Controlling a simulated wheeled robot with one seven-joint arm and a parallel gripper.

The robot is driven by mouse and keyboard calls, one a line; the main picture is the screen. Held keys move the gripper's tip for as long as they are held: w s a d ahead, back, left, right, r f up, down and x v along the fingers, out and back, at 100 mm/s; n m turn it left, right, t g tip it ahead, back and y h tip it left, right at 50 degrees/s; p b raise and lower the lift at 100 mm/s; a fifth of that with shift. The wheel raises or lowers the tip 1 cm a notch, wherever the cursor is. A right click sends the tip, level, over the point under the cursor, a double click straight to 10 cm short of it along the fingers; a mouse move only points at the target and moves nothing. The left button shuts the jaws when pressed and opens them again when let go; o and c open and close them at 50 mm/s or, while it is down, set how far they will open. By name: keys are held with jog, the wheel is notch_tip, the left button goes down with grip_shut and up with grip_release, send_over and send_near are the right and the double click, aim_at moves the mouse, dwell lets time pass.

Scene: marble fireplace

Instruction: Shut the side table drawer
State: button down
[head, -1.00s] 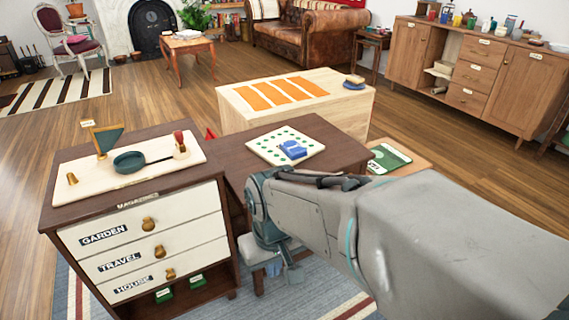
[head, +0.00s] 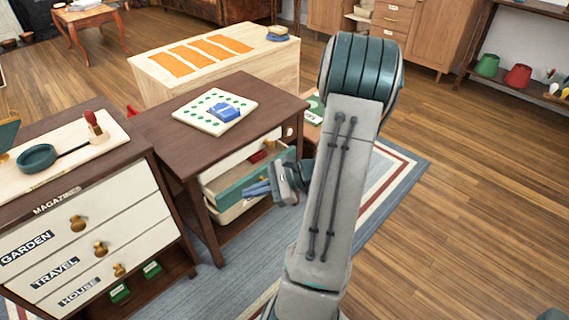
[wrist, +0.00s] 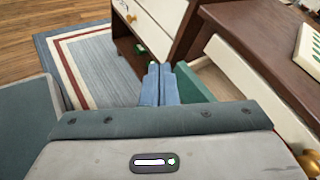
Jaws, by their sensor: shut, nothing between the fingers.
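The brown side table (head: 165,137) stands in the middle of the head view, with a board and a blue item on top. Its drawer (head: 236,186) is open, with a teal side and something red inside; part of it is hidden by my arm. In the wrist view a green panel of the drawer (wrist: 192,84) shows just right of my fingers. My gripper (head: 257,189) is shut and empty, its blue-grey fingers close beside the teal drawer side. In the wrist view my gripper (wrist: 160,83) points at the gap by the table. I cannot tell whether it touches.
The magazine cabinet (head: 72,204), with cream drawers and brass knobs, stands close on the left. A pale wooden chest (head: 170,90) is behind the table. A striped rug (head: 385,190) lies below. Open wooden floor (head: 480,220) is at right.

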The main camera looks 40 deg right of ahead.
jog(key=s+d+f+m+t+h, duration=0.2)
jog(key=d+f+m+t+h, duration=0.1)
jog(key=d+m, duration=0.3)
jog(key=s+d+f+m+t+h+b, duration=0.1)
jog(key=d+f+m+t+h, duration=0.2)
jog(key=d, duration=0.5)
jog(key=s+d+f+m+t+h, duration=0.2)
jog(key=d+m+t+h, duration=0.2)
jog(key=d+m, duration=0.15)
jog(key=w+b, duration=0.4)
jog(key=w, duration=0.9)
jog(key=shift+w+n, duration=0.35)
